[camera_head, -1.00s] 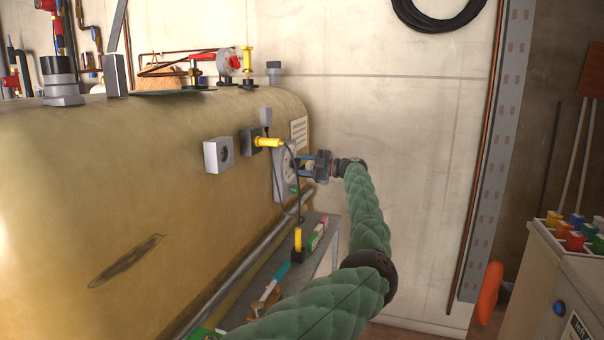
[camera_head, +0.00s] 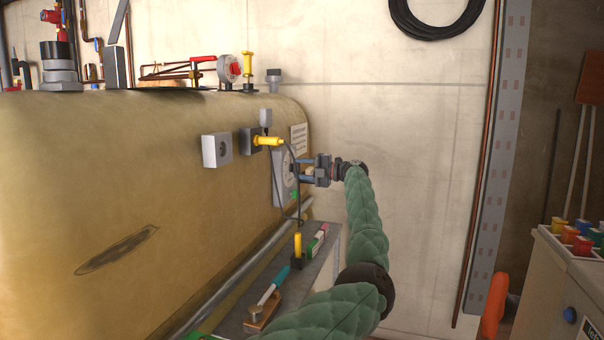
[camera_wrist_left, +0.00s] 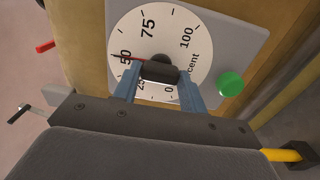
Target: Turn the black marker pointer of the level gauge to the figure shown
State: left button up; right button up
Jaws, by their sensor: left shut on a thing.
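The level gauge (camera_head: 281,178) is a grey plate on the end of the tan tank. Its white dial (camera_wrist_left: 150,32) shows 0, 25, 50, 75, 100 and "percent" in the left wrist view. A thin red needle (camera_wrist_left: 126,57) points near 50. The black marker pointer (camera_wrist_left: 160,70) has its knob at the dial's centre, between my blue fingers. My left gripper (camera_wrist_left: 160,82) is shut on this knob; it also shows at the gauge in the head view (camera_head: 304,171). The fingers hide the lower dial, and the marker's exact reading is unclear. My right gripper is not in view.
A green knob (camera_wrist_left: 230,83) sits on the gauge plate's right side. A yellow-handled fitting (camera_head: 268,141) and cable hang close to the gauge. A shelf (camera_head: 318,262) with tools lies below. A text sheet (camera_head: 299,136) behind the gauge is unreadable.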

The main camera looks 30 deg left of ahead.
pick_arm(q)
jog(key=shift+f, duration=0.15)
jog(key=o, duration=1)
jog(key=shift+d, duration=0.1)
jog(key=b+v, duration=0.1)
jog(key=v, duration=0.6)
jog(key=shift+w+d, duration=0.15)
jog(key=shift+d, duration=0.2)
